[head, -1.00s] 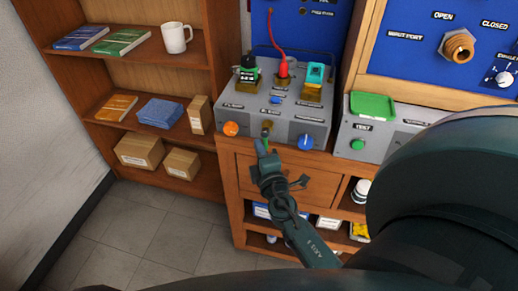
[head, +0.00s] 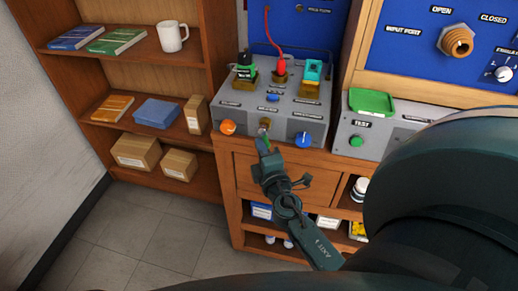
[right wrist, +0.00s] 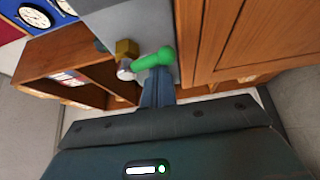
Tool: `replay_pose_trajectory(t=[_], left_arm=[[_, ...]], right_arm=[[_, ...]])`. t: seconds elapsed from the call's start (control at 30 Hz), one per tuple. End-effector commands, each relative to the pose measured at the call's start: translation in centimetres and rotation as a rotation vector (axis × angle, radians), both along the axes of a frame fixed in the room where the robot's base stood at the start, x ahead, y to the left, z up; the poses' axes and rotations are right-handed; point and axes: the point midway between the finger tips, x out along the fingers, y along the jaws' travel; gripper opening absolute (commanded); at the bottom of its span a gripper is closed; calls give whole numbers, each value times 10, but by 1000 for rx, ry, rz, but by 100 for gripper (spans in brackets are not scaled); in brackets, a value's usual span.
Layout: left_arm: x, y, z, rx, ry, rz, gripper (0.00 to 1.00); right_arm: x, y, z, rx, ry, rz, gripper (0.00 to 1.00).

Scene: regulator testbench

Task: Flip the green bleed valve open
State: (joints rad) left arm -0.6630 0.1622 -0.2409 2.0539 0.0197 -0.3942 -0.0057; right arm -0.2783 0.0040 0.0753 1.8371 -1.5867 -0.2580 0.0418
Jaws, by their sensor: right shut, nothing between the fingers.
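The green bleed valve sits low on the front of the grey panel box (head: 228,104), between an orange knob (head: 228,127) and a blue knob (head: 302,139). In the right wrist view its green lever (right wrist: 155,60) points sideways from a brass body (right wrist: 126,49) with a silver end. My right gripper (head: 262,146) is shut and empty, with its tips at the valve. In the right wrist view the blue fingertips (right wrist: 157,78) are right beside the lever's underside. I cannot tell whether they touch. The fingers partly hide the valve in the head view. My left gripper is not in view.
A black-and-green fitting (head: 245,68), a red plug with hose (head: 280,68) and a teal-topped fitting (head: 313,72) stand on the box. A second grey box with a green tray (head: 371,102) is at right. A wooden drawer and shelf lie below.

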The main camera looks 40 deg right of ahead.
Motion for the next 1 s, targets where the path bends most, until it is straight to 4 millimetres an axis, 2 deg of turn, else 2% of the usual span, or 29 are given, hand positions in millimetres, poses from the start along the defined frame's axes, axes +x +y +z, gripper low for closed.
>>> replay_pose_trajectory(t=[0.5,1.0], left_arm=[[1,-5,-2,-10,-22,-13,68],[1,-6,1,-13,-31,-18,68]], right_arm=[[-13,-12,5,0,-1,-4,0],[-18,-18,11,-2,-2,-7,0]])
